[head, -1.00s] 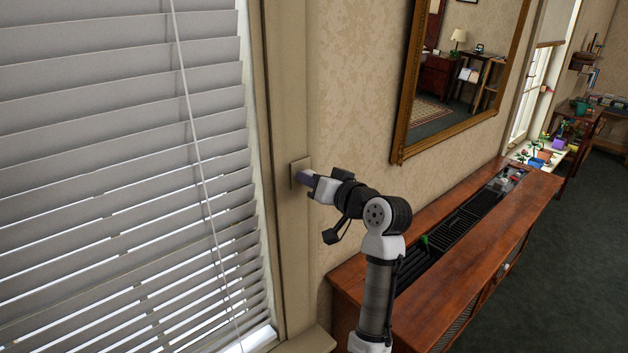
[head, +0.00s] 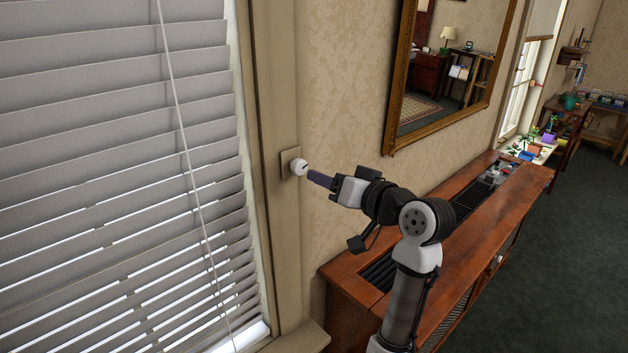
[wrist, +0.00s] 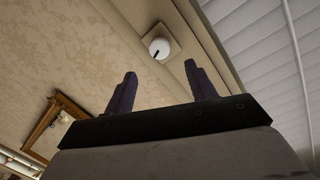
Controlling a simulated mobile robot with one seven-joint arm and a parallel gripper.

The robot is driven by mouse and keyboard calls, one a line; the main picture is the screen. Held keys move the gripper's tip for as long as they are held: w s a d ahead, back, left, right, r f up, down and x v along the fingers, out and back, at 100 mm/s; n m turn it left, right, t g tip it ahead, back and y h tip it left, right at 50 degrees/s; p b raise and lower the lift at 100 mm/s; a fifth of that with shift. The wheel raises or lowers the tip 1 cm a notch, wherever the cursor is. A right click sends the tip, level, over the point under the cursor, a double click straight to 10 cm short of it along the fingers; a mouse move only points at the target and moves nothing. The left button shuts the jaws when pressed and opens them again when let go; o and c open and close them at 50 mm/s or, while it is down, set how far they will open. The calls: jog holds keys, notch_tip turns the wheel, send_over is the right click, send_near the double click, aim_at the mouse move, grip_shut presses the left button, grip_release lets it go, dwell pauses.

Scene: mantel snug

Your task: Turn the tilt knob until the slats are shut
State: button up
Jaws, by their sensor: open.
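The tilt knob (head: 298,167) is a small white round knob on a beige plate (head: 286,165) on the window frame. In the wrist view the knob (wrist: 159,48) shows a dark pointer mark and lies beyond the fingertips. My gripper (head: 313,178) is just right of the knob, apart from it; in the wrist view its two dark fingers (wrist: 160,74) are spread with nothing between them. The blind's slats (head: 110,150) are steeply tilted and overlap in the upper part. Bright gaps show between the lower slats. A pale cord hangs in front of them.
A long wooden cabinet (head: 470,230) with a dark grille top runs along the wall under my arm. A gold-framed mirror (head: 393,120) hangs above it. Dark carpet at right is clear.

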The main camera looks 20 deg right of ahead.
jog(key=b+v, duration=0.1)
jog(key=v, duration=0.4)
dwell(0.5)
